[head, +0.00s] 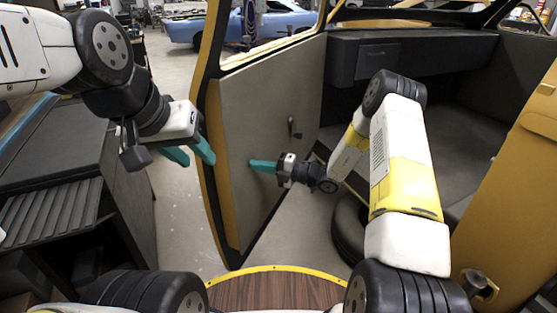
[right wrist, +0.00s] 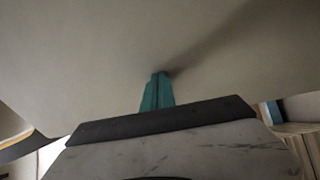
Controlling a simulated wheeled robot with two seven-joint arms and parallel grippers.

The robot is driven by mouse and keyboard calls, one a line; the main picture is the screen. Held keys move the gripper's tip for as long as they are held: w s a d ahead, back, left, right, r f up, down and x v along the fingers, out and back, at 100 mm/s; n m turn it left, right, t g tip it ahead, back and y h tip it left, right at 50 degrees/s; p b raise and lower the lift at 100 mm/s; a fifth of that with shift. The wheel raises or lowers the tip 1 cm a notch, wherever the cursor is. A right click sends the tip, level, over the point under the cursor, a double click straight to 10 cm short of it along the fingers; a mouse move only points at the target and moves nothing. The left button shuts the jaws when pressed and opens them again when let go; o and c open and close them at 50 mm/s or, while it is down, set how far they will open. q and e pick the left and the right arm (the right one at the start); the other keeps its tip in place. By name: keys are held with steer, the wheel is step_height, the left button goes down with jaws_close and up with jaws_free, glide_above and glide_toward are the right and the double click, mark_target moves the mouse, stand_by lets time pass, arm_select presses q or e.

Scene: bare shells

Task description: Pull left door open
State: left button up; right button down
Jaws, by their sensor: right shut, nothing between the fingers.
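The left door (head: 262,95) stands ajar, its grey inner panel facing me and its yellow edge at the left. A small dark handle (head: 294,128) sits on the panel. My left gripper (head: 198,161) is open and empty beside the door's yellow edge, with a gap between its teal fingers. My right gripper (head: 252,166) is shut and empty, its fingertips at the inner panel. In the right wrist view, the shut teal fingers (right wrist: 157,90) point at the pale door panel (right wrist: 110,50); whether they touch cannot be told.
A dark workbench or cabinet (head: 55,165) stands at the left. The vehicle's dark dashboard (head: 420,55) and a yellow body panel (head: 515,190) are at the right. A tyre (head: 346,228) lies below the doorway. Floor (head: 175,215) shows clear between cabinet and door.

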steer(key=x, duration=1)
steer(key=shift+w, duration=0.25)
steer(key=shift+s, duration=0.1)
steer(key=s+d, duration=0.2)
steer(key=d, duration=0.1)
steer(key=s+d, duration=0.2)
steer(key=d, duration=0.2)
steer(key=s+d, duration=0.3)
steer(key=shift+d, duration=0.25)
steer(key=s+d+r+n+g+h, duration=0.2)
steer(key=s+r+n+g+h, duration=0.1)
steer(key=s+r+n, duration=0.6)
steer(key=s+d+r+n+g+h, duration=0.25)
steer(key=s+r+n, duration=0.35)
steer(key=n, duration=0.6)
steer(key=s+d+r+n+t+h, duration=0.3)
steer(key=s+d+r+n+h, duration=0.1)
steer(key=s+d+n, duration=0.3)
steer(key=s+d+r+n+t+h, duration=0.3)
steer(key=s+d+r+n+h, duration=0.2)
steer(key=n, duration=0.7)
steer(key=s+d+r, duration=0.1)
steer(key=s+d, duration=0.1)
steer(key=d, duration=0.1)
steer(key=shift+s+d+r, duration=0.15)
steer(key=shift+s+d, duration=0.05)
steer(key=shift+s, duration=0.15)
